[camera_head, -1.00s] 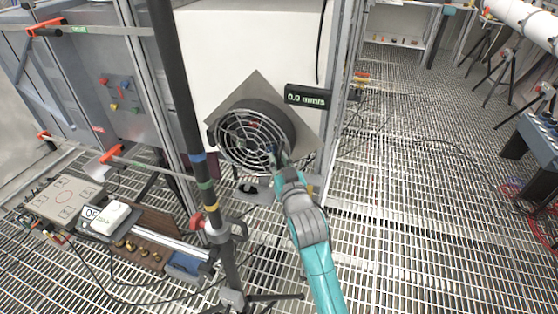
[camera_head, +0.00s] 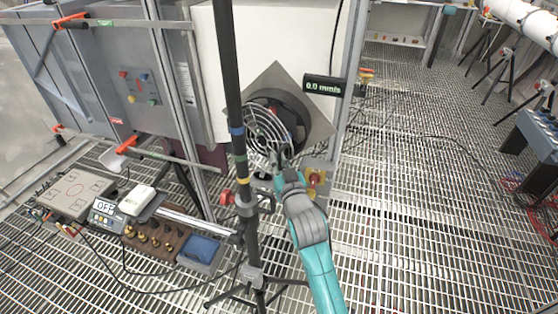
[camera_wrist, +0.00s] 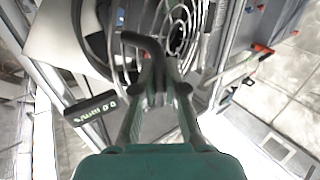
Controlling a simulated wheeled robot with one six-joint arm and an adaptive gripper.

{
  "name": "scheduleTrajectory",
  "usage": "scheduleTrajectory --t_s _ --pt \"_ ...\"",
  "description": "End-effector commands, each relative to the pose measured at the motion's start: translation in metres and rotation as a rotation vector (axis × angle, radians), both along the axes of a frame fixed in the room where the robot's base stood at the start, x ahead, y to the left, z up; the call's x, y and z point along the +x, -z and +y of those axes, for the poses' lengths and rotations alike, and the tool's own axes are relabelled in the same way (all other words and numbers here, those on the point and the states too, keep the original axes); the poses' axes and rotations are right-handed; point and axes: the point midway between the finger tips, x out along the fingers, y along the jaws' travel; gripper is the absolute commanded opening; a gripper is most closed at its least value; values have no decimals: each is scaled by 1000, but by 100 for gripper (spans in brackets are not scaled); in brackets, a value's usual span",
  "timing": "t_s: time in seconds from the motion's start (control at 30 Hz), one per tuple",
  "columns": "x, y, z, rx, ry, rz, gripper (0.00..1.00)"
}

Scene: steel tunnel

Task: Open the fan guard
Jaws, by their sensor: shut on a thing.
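The fan guard (camera_head: 262,130) is a round grille of pale wire rings. In the head view it stands swung out to the left at an angle from the dark round fan housing (camera_head: 296,112), so part of the opening shows. The housing sits on a grey diamond-shaped plate on a white panel. My gripper (camera_head: 281,159) is at the guard's lower right edge. In the wrist view my gripper (camera_wrist: 157,88) is shut on a dark curved handle (camera_wrist: 143,42), with the guard's rings (camera_wrist: 180,28) just behind it.
A dark pole on a tripod (camera_head: 237,120) stands close at the guard's left, partly in front of it. A display (camera_head: 324,86) reads 0.0 mm/s. A red knob on a yellow box (camera_head: 315,179) is below right. Open grating floor (camera_head: 420,190) lies to the right.

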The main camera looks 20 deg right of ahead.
Motion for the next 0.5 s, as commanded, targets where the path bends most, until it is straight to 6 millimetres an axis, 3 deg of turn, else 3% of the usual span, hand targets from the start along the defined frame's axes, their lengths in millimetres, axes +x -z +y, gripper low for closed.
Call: scheduleTrajectory --t_s 0.33,0.37,0.4,0.5 --pt "0 0 -1 0 1 -1 0" --pt "0 0 -1 0 1 -1 18" --pt "0 0 -1 0 1 -1 22" --pt "0 0 -1 0 1 -1 22"
